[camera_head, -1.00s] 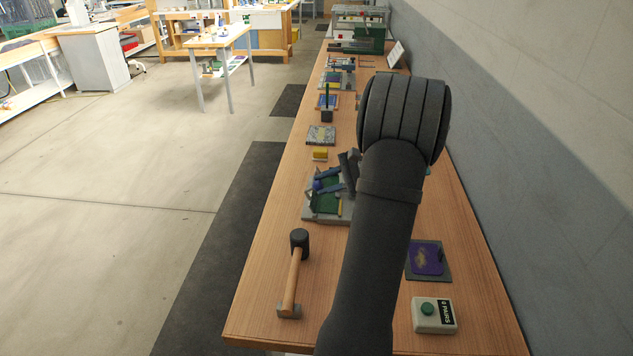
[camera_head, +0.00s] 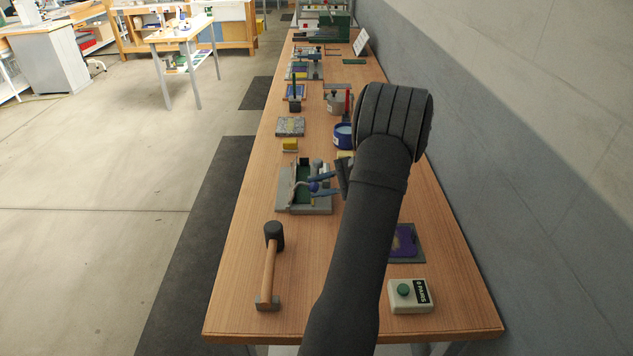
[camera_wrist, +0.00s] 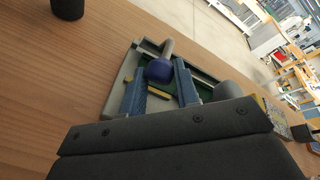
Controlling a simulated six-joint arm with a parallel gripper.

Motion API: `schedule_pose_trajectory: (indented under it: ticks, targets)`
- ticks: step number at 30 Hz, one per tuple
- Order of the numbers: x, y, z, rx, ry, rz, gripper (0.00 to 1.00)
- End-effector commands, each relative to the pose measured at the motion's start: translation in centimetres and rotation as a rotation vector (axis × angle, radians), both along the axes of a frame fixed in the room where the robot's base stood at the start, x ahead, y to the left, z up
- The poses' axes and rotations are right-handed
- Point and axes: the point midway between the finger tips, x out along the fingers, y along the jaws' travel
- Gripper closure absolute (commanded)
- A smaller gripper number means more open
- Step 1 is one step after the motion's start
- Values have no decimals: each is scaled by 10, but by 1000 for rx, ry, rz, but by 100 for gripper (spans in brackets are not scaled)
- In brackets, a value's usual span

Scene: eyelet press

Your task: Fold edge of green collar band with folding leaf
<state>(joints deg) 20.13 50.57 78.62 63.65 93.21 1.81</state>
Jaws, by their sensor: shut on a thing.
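A grey fixture (camera_head: 318,209) with a raised rim stands on the bench, with green band material (camera_head: 301,185) inside it. The fixture (camera_wrist: 118,92) also shows in the wrist view, with green (camera_wrist: 205,78) at its right side. My gripper (camera_head: 320,182) has blue fingers and reaches into the fixture from the right. In the wrist view my gripper (camera_wrist: 160,68) is shut on a round blue knob (camera_wrist: 159,71), which seems to belong to the folding leaf. A yellow strip (camera_wrist: 162,94) shows between the fingers. The leaf and the band's edge are largely hidden.
A mallet (camera_head: 270,270) lies at the front left. A button box (camera_head: 409,296) and a purple piece on a dark board (camera_head: 403,241) are at the right. A yellow block (camera_head: 290,145), a speckled slab (camera_head: 290,126) and a blue pot (camera_head: 343,135) stand behind. A wall borders the right.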

Motion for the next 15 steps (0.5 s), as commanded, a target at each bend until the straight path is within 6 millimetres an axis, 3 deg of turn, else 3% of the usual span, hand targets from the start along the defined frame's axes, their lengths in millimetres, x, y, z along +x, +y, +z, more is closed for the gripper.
schedule_pose_trajectory:
  ticks: [15]
  targets:
    - [-4,-1,-10,-3,12,8,100]
